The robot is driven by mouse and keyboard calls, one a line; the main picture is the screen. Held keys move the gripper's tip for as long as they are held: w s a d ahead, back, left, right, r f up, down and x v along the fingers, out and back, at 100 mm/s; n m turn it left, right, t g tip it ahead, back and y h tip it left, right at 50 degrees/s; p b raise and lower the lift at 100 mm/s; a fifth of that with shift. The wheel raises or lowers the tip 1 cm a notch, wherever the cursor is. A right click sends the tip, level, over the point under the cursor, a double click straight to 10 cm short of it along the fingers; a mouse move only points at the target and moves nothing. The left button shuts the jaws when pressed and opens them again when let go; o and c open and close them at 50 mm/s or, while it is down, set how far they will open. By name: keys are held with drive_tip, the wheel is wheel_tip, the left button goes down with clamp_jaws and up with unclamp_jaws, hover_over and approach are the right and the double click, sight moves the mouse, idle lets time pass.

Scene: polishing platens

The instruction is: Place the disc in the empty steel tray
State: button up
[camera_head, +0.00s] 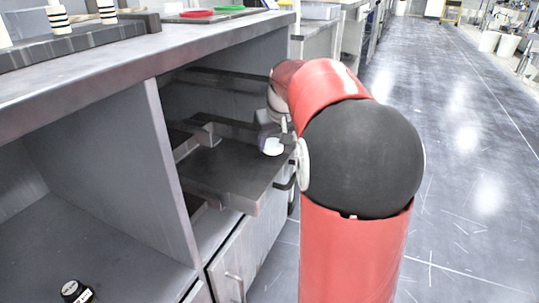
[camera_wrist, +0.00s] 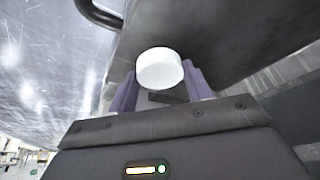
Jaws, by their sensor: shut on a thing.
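My gripper (camera_wrist: 160,85) has purple fingers and is shut on a white disc (camera_wrist: 160,68), a short round piece held between the fingertips. The disc also shows in the head view (camera_head: 273,147), partly hidden by the gripper, at the right end of a dark grey flat shelf (camera_head: 225,172) in the open cabinet bay. I cannot tell whether the disc touches that shelf. The shelf's bare top looks empty. I cannot tell for certain which thing is the empty steel tray.
A red disc (camera_head: 197,13) and a green disc (camera_head: 230,7) lie on the bench top (camera_head: 130,55). Striped cylinders (camera_head: 58,19) stand at the back left. A black-capped item (camera_head: 76,291) lies in the lower left bay. A cabinet divider (camera_head: 172,165) stands left of the shelf. The floor at right is clear.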

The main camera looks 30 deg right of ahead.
sight(275, 146)
drive_tip(key=shift+f+b, duration=0.45)
drive_tip(key=shift+f, duration=1.35)
drive_tip(key=shift+f, duration=0.1)
drive_tip(key=o, duration=0.9)
drive_tip(key=shift+c, duration=0.2)
